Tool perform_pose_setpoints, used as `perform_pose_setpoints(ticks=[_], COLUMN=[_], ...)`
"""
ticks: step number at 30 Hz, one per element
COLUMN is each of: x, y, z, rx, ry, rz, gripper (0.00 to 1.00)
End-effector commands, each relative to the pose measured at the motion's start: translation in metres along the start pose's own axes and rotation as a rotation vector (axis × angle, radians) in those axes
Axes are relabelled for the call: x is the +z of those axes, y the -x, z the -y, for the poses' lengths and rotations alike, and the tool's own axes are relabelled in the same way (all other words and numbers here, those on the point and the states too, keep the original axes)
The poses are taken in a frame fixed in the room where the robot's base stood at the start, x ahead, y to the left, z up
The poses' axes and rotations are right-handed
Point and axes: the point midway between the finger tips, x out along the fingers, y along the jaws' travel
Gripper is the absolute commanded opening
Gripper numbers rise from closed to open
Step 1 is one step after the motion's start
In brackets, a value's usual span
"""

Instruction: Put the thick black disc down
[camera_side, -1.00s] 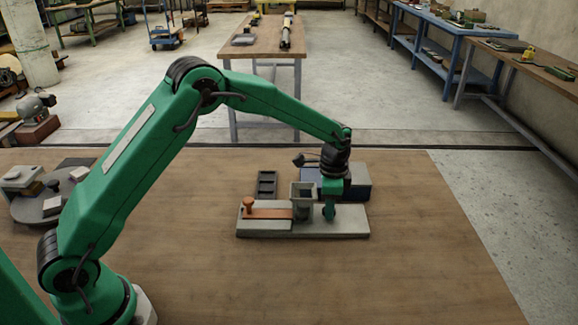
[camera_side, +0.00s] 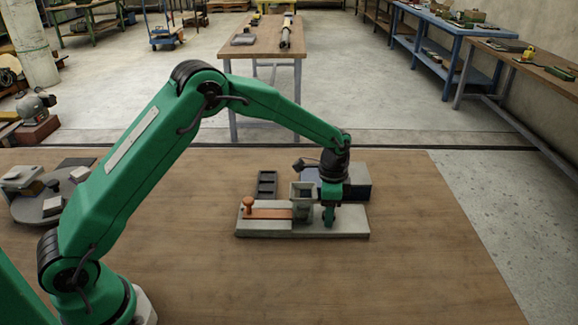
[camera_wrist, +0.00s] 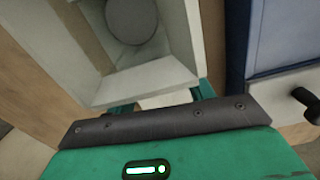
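My gripper (camera_side: 329,218) points down, low over the right part of the pale grey base (camera_side: 345,232), just right of a small grey open-topped box (camera_side: 303,200). In the wrist view my gripper (camera_wrist: 162,99) shows two green fingertips set apart, with only a pale surface between them. Beyond them is the open box (camera_wrist: 160,76), with a dark grey round disc (camera_wrist: 131,20) inside. I cannot tell whether this is the thick black disc. No disc shows between my fingers, though their lower ends are partly hidden.
An orange knob (camera_side: 248,203) and orange strip (camera_side: 268,213) sit on the base's left part. A dark tray (camera_side: 267,184) and a blue-grey box (camera_side: 357,183) stand behind. A round grey plate (camera_side: 40,210) with blocks is far left. The front of the table is clear.

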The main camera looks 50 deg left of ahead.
Motion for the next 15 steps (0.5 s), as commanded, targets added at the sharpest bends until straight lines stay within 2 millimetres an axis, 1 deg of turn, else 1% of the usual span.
perform_pose_setpoints(ticks=[8,11,15], x=[0.000,-0.001,-0.001], y=[0.005,0.013,0.028], z=[0.000,0.001,0.000], rx=[-0.001,-0.002,-0.003], ry=[0.000,0.000,0.000], rz=[-0.001,-0.002,-0.003], gripper=[0.53,0.53,0.53])
